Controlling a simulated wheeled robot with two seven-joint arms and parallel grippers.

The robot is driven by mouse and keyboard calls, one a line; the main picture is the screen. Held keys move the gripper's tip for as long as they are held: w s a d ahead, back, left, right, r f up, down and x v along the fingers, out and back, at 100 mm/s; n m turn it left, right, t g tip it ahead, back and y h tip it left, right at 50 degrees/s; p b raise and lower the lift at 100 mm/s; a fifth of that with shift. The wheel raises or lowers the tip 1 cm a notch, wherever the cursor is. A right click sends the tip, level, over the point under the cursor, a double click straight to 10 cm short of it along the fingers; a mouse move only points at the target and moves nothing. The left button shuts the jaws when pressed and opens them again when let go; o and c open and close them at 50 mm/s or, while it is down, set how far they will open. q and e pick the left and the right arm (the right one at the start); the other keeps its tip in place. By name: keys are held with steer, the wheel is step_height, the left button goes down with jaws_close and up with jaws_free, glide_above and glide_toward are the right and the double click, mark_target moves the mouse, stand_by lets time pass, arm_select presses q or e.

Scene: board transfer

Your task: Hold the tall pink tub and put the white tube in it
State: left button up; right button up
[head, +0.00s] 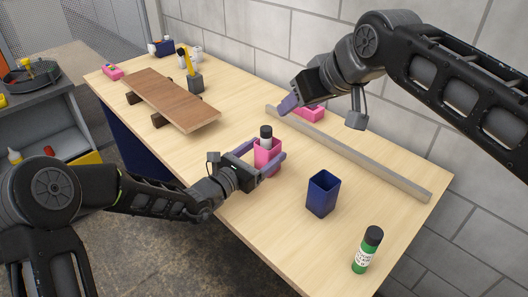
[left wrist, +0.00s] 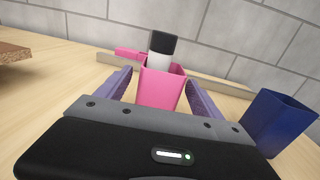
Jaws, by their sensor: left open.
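The tall pink tub (head: 266,163) stands upright on the table. It also shows in the left wrist view (left wrist: 159,90). The white tube (head: 266,143) with a black cap is in the tub, its upper part sticking out above the rim. The tube's lower end is hidden inside the tub. My left gripper (head: 270,150) is open, with its purple fingers on either side of the tub. I cannot tell whether the fingers touch it. My right gripper (head: 287,105) is above the table, behind the tub and apart from the tube. Its finger gap does not show clearly.
A dark blue tub (head: 321,196) and a green tube (head: 365,252) stand to the right. A low pink container (head: 311,114) is near the wall behind a long metal bar (head: 352,154). A wooden board (head: 160,98) on supports and a dark pencil holder (head: 195,83) are at the left.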

arm_select(q)
steer(key=v, duration=1.2)
steer(key=shift+r, duration=0.1)
stand_by(0.4)
